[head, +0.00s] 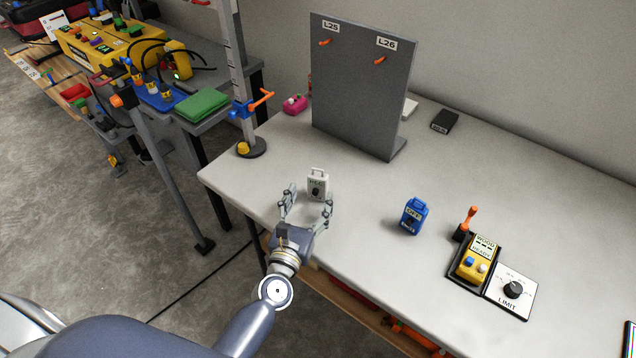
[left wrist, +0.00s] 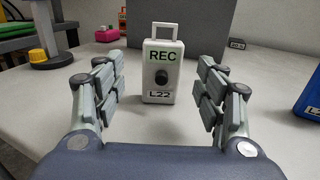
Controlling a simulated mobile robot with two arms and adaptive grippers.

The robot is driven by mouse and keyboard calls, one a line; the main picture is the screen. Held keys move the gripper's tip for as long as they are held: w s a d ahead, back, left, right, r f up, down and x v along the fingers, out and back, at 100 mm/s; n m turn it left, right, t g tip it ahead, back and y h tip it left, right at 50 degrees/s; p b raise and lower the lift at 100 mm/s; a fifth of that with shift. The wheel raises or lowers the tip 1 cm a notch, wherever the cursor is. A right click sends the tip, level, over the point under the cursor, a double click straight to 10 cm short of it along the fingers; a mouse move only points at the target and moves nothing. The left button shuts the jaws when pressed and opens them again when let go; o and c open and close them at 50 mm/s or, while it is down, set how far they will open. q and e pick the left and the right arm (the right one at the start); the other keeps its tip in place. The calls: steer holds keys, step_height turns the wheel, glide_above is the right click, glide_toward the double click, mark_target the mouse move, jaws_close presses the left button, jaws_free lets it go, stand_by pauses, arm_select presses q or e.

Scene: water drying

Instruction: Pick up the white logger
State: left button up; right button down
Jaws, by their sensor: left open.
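The white logger (head: 318,185) stands upright on the light table, with a handle on top and a dark knob on its front. In the left wrist view the logger (left wrist: 161,68) reads "REC" and "L22" and stands centred beyond my fingers. My left gripper (head: 307,199) is open at the table's near edge, its fingers pointing at the logger. In the left wrist view the open left gripper (left wrist: 161,90) has one finger on each side, with clear gaps to the logger. My right gripper is out of view.
A blue device (head: 415,216) stands to the right of the logger. Further right are a yellow unit (head: 477,260) and a LIMIT dial plate (head: 512,291). A grey panel (head: 362,85) with hooks stands behind. A pole stand (head: 250,148) is at the left. The table between logger and blue device is clear.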

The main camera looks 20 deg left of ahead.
mark_target(316, 184)
arm_select(q)
steer(key=shift+w, duration=0.35)
steer(key=w, duration=0.1)
steer(key=w+p, duration=0.1)
steer(key=w, duration=0.2)
steer(key=shift+w+d+r, duration=0.15)
steer(key=shift+w+r, duration=0.15)
steer(key=shift+r, duration=0.05)
steer(key=shift+w, duration=0.4)
steer(key=shift+c, duration=1.1)
steer(key=c, duration=1.1)
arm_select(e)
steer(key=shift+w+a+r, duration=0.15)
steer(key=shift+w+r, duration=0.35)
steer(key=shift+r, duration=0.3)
arm_select(q)
steer(key=shift+o, duration=0.2)
